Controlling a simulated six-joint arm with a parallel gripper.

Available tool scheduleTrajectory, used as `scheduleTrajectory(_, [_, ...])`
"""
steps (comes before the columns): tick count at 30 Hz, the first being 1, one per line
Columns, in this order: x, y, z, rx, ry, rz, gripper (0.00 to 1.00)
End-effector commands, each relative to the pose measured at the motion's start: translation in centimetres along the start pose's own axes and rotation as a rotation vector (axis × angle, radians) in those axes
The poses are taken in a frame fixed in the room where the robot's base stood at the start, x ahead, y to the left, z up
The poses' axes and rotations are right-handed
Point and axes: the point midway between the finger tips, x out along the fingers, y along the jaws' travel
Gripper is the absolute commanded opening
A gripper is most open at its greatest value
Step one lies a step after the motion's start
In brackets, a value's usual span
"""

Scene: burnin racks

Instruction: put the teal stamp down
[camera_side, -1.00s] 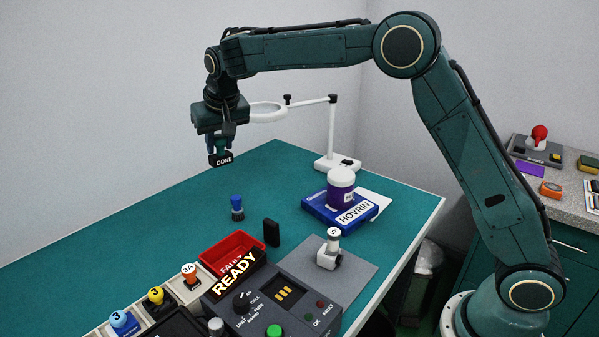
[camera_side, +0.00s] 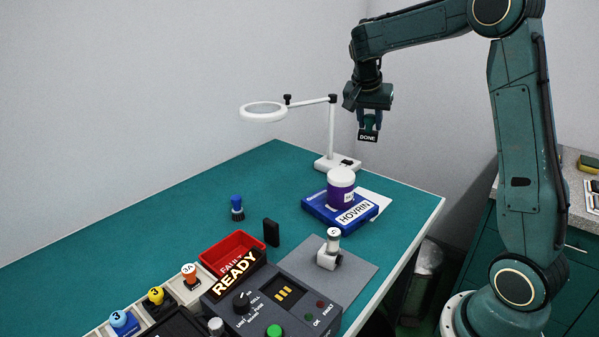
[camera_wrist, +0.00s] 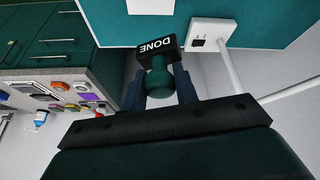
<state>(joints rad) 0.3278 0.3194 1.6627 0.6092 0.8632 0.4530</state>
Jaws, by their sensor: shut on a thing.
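The teal stamp has a rounded teal handle (camera_wrist: 158,82) and a black block marked DONE (camera_side: 368,136). My gripper (camera_side: 369,118) is shut on its handle and holds it in the air, with the block lowermost. In the side view it hangs at the right of the magnifier stand, well above the table level. In the wrist view the stamp sits between my two fingers, with its DONE block pointing to the table's edge.
A ring magnifier (camera_side: 263,112) stands at the table's back. A blue HOVRIN box (camera_side: 318,207) carries a purple jar (camera_side: 341,190). A red bin (camera_side: 226,252), a READY console (camera_side: 290,298) and a small white device (camera_side: 329,256) are nearer. The table's left (camera_side: 130,235) is clear.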

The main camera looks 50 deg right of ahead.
Motion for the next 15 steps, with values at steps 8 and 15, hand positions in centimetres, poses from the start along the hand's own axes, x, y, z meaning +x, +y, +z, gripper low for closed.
scheduleTrajectory(8, [1.6, 9.7, -2.2, 0.252, -0.016, 0.127, 0.00])
scheduleTrajectory(15, [2.0, 14.0, -2.4, 0.363, -0.024, 0.183, 0.00])
